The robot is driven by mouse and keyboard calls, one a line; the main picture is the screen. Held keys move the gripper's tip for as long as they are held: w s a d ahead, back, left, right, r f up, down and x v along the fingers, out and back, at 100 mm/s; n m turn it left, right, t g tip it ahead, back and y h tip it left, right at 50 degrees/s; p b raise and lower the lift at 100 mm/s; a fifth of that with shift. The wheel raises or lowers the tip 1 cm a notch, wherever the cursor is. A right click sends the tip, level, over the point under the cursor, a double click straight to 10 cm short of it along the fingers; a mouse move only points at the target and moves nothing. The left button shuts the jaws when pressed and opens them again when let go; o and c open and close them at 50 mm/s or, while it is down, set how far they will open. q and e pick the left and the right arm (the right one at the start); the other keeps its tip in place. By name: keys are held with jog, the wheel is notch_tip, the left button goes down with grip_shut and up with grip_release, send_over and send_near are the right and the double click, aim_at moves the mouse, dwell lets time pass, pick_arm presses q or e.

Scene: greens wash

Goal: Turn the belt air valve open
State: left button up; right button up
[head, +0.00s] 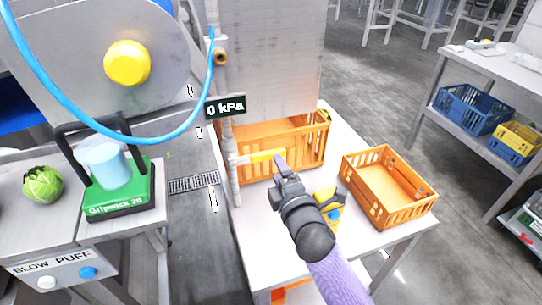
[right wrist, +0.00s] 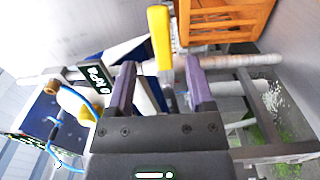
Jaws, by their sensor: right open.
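The belt air valve's yellow lever (head: 262,156) sticks out sideways from the upright grey pipe (head: 230,135), across the pipe's line. The display (head: 225,106) above it on the pipe reads 0 kPa. My right gripper (head: 281,168) is close to the lever's free end. In the right wrist view, the lever (right wrist: 159,37) stands beyond and between the tips of my open right gripper (right wrist: 160,78), with gaps at both sides. Whether the gripper touches the lever cannot be told. My left gripper is not in view.
An orange crate (head: 318,150) stands behind the lever, and another orange crate (head: 414,208) stands to the right. A yellow and black item (head: 328,199) lies beside my right gripper. A blue hose (head: 135,140) hangs at the left near a green gripping device (head: 118,200) on a table.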

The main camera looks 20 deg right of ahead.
aim_at(271, 157)
jog(key=w+b, duration=0.1)
jog(key=w, duration=0.5)
jog(key=shift+w+a+f, duration=0.1)
jog(key=shift+w, duration=0.1)
grip_shut()
jog(key=shift+f, duration=0.1)
dwell(0.9)
